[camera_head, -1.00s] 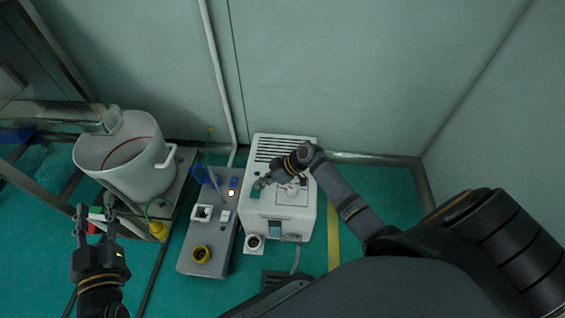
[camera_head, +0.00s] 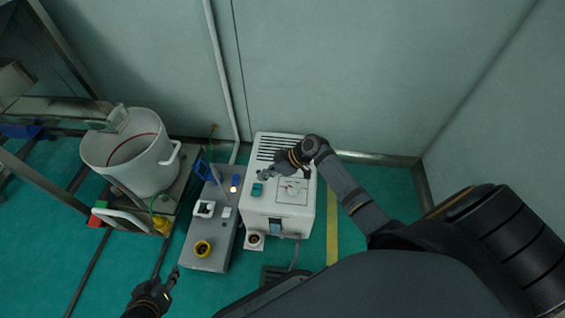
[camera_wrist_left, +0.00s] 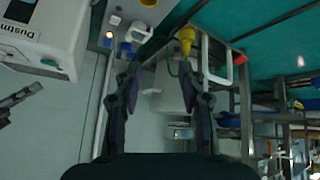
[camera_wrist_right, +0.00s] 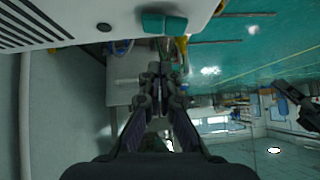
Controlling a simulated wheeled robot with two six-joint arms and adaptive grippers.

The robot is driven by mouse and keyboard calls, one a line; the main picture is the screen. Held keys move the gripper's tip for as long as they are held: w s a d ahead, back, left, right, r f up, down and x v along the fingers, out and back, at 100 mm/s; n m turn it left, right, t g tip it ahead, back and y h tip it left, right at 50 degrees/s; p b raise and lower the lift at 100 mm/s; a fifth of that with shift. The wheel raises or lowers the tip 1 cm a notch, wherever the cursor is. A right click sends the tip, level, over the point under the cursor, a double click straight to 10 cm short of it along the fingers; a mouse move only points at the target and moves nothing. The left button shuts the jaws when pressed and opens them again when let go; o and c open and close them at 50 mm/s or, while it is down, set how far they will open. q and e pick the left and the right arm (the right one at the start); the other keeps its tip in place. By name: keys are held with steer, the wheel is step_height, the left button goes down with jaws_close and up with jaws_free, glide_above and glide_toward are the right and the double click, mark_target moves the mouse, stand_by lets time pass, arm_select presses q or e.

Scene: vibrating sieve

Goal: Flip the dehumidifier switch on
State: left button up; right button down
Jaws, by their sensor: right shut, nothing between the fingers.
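The dehumidifier appears to be the white box (camera_head: 310,208) with top vents and a dial, by the wall. A teal rocker switch (camera_head: 257,190) sits on its top left; it also shows in the right wrist view (camera_wrist_right: 164,24). I cannot tell which way it is tipped. My right gripper (camera_head: 265,173) is shut and empty, just behind the switch in the head view, apparently apart from it. In the right wrist view its fingertips (camera_wrist_right: 157,68) are together. My left gripper (camera_head: 173,277) is low in the head view; its fingers (camera_wrist_left: 165,82) are spread and empty.
A grey control box (camera_head: 207,258) with a yellow-ringed knob (camera_head: 202,249) and a lit lamp (camera_head: 234,189) stands left of the dehumidifier. A white pot (camera_head: 128,155) sits on a frame further left. The wall is close behind; the floor right of the yellow line is mostly clear.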

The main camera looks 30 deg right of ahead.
arm_select(q)
steer(key=s+g+p, duration=0.1)
steer(key=s, duration=0.1)
steer(key=s+g+p, duration=0.1)
steer(key=s+g, duration=0.1)
steer(key=s, duration=0.1)
steer(key=shift+a+f+g+p, duration=0.2)
steer(key=shift+g+p, duration=0.1)
steer(key=shift+p, duration=0.05)
arm_select(e)
steer(key=v, duration=0.8)
steer(key=shift+d, duration=0.3)
steer(key=shift+w+r, duration=0.1)
